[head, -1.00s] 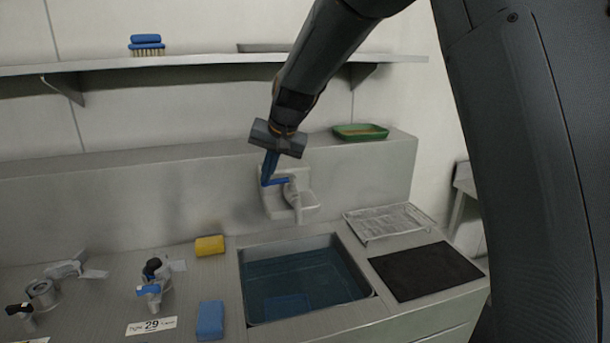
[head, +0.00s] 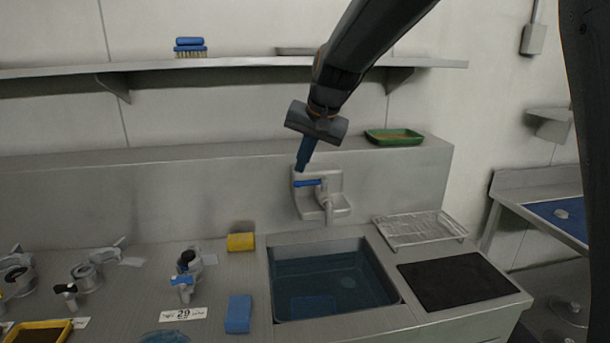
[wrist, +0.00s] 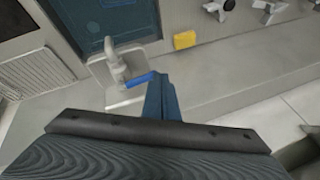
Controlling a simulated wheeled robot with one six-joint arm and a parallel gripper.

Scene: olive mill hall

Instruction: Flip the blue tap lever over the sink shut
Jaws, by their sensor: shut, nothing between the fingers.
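The wall tap (head: 326,204) stands over the sink (head: 330,282), with its spout pointing down toward the basin. Its blue lever (head: 309,183) points left, roughly level, in the head view. The lever also shows in the wrist view (wrist: 139,80), beside the fingers. My gripper (head: 303,167) is shut and empty, with its blue fingers pointing down just above the lever's outer end. In the wrist view the fingertips (wrist: 158,78) are right by the lever's free end; I cannot tell whether they touch it.
A wire rack (head: 420,229) and a black mat (head: 458,280) lie right of the sink. A yellow sponge (head: 240,242), a blue sponge (head: 238,314) and several valves stand left. A green tray (head: 393,137) sits on the ledge; a shelf (head: 240,63) runs above.

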